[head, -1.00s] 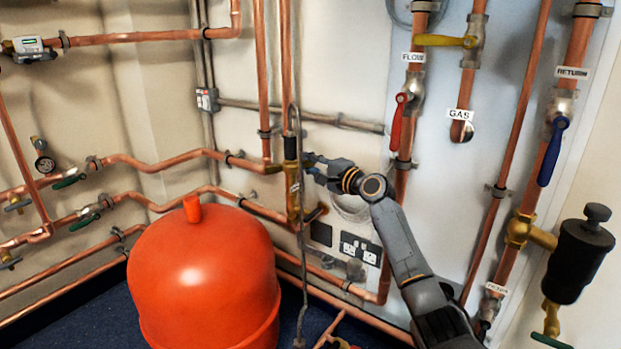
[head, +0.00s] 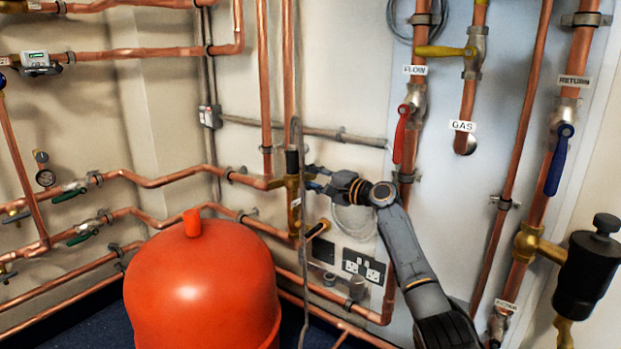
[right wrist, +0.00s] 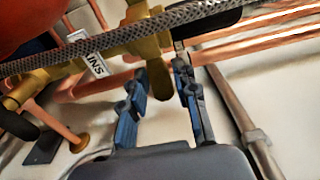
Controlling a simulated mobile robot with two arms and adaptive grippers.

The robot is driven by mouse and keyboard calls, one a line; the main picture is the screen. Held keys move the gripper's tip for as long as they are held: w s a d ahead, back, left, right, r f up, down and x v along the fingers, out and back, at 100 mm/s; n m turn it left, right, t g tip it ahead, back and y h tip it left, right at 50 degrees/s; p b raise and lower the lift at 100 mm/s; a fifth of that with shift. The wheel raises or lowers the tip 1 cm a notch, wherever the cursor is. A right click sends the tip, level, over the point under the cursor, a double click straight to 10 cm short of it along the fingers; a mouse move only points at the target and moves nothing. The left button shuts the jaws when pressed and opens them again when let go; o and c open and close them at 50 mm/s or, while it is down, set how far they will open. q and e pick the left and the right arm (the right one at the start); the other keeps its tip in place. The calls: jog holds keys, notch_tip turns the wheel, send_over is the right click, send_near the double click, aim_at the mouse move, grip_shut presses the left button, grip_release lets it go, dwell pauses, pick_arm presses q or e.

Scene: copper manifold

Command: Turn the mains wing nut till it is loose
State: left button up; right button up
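The mains valve (head: 293,210) is an upright brass body on the copper pipework behind the red tank, with a small white label. A rounded brass wing (right wrist: 158,76), seemingly the wing nut, sticks out toward me. My right gripper (head: 313,178) is at the right side of the valve. In the right wrist view its blue-padded fingers (right wrist: 159,97) stand apart on either side of the wing, with narrow gaps. The wing is hidden in the head view. My left gripper is not in view.
A braided grey hose (right wrist: 60,57) runs across the valve close to my fingers. The red tank (head: 200,285) stands in front, to the left. Red-handled flow valve (head: 402,132) and copper pipes are on the wall to the right. Sockets (head: 363,266) sit below the gripper.

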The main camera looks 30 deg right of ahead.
jog(key=shift+o, duration=0.4)
jog(key=shift+s+d, duration=0.15)
jog(key=shift+s, duration=0.15)
jog(key=v, duration=0.7)
jog(key=shift+w, duration=0.1)
